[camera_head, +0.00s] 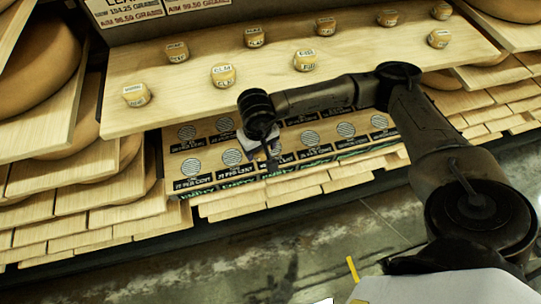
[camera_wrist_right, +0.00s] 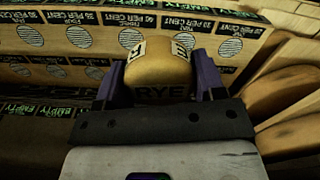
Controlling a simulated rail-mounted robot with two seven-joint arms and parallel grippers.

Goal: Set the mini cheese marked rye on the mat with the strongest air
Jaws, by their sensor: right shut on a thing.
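My right gripper (camera_head: 264,150) is above the lower board of round striped mats. In the right wrist view its two fingers are shut on a small yellow mini cheese (camera_wrist_right: 158,68). The letters RYE show on the cheese's near face, with white labels on its upper side. In the head view my arm mostly hides the held cheese. The grey round mats (camera_head: 232,157) lie in rows, with black labels ending in PER CENT. In the right wrist view, mats (camera_wrist_right: 230,47) show beyond the cheese. My left gripper is out of view.
Several other labelled mini cheeses (camera_head: 223,74) stand on the wooden upper shelf (camera_head: 190,105). Green EMPTY strips (camera_head: 238,184) run along the mat board's front edge. Large cheese wheels (camera_head: 40,60) on boards flank it. A floor (camera_head: 330,235) lies in front.

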